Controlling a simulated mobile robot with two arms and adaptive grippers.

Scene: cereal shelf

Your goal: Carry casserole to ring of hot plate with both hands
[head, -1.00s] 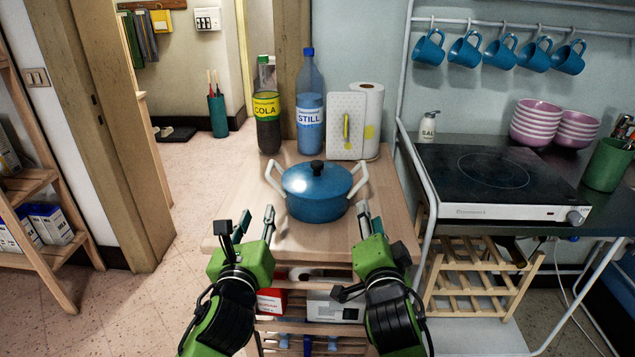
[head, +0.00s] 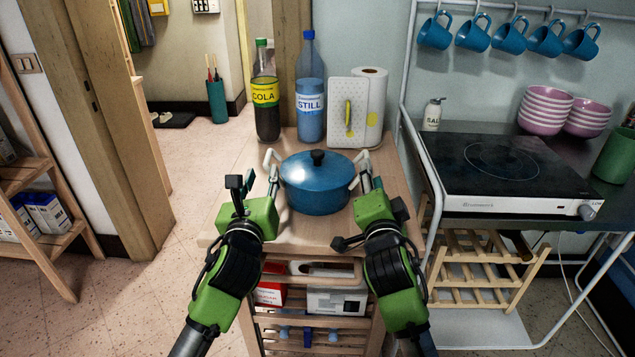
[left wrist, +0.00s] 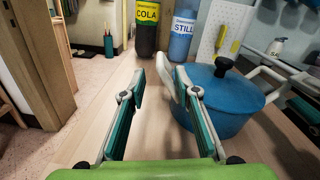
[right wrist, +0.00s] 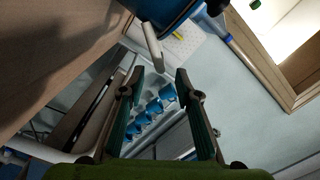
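The blue casserole (head: 317,192) with its dark-knobbed lid stands upright on the wooden trolley top (head: 287,243). My left gripper (head: 256,184) is open at the casserole's left side. In the left wrist view, the pale left handle (left wrist: 166,80) is near the right fingertip; contact is unclear. My right gripper (head: 372,184) is at the casserole's right side. In the right wrist view it is open, with the other pale handle (right wrist: 152,46) just ahead of the gap between its fingers. The black hot plate (head: 455,178) with its ring (head: 502,160) lies on the counter to the right.
A cola bottle (head: 266,105), a water bottle (head: 310,110) and a paper roll (head: 369,105) stand behind the casserole. A white frame post (head: 420,165) rises between trolley and hot plate. Bowls (head: 546,106) and a salt shaker (head: 432,115) stand behind the hot plate.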

